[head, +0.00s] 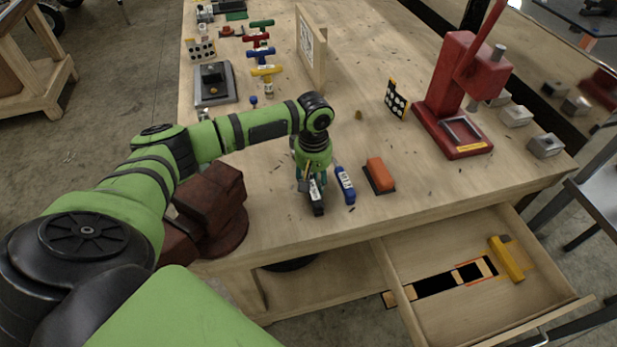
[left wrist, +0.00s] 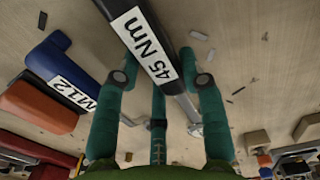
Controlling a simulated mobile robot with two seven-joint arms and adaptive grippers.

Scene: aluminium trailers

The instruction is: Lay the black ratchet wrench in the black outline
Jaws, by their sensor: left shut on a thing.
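The black ratchet wrench (head: 317,207) is at the table's front part, with a black handle and a white label. In the left wrist view the wrench (left wrist: 145,35) shows a "45 Nm" label and a grey metal shaft. My left gripper (head: 312,187) points down and is shut on it; in the left wrist view its green fingers (left wrist: 160,85) are around the wrench. Whether the wrench touches the table I cannot tell. A long black outline (head: 435,285) lies on the floor of the open drawer, beside a shorter black patch (head: 470,272) framed in red. My right gripper is out of view.
A blue tool labelled M12 (head: 345,185) and an orange block (head: 379,174) lie just right of the gripper. A yellow tool (head: 506,259) lies in the drawer (head: 545,285). A red vise (head: 215,205) stands left, a red press (head: 460,95) at right.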

